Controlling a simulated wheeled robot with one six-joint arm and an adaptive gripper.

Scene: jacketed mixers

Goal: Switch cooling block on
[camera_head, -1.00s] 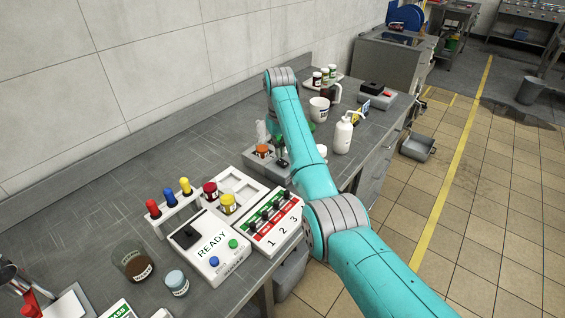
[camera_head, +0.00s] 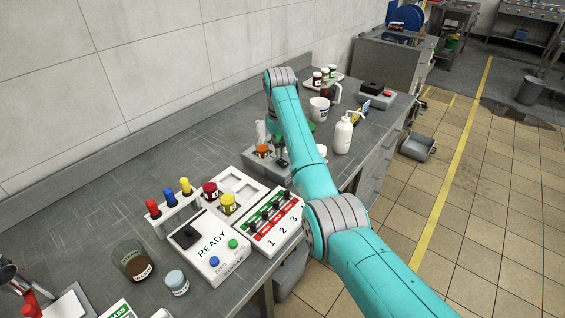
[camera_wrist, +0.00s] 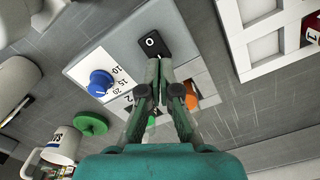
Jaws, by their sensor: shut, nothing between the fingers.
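The cooling block is a grey unit (camera_wrist: 107,42) in the wrist view, with a blue dial (camera_wrist: 101,82) beside printed numbers. Its black rocker switch (camera_wrist: 151,41) shows a white ring mark; the other end is covered or close to my fingertips. My gripper (camera_wrist: 160,68) is shut and empty, its tips right at the near end of the switch. I cannot tell whether they touch it. An orange-capped item (camera_wrist: 190,98) sits in the block beside my fingers. In the head view the block (camera_head: 254,165) is partly hidden behind my arm.
A white tray (camera_wrist: 246,72) lies right of the block in the wrist view. A green lid (camera_wrist: 90,124) and a white mug (camera_wrist: 62,146) are at lower left. The READY box (camera_head: 210,268) and numbered switch panel (camera_head: 268,246) stand nearer in the head view.

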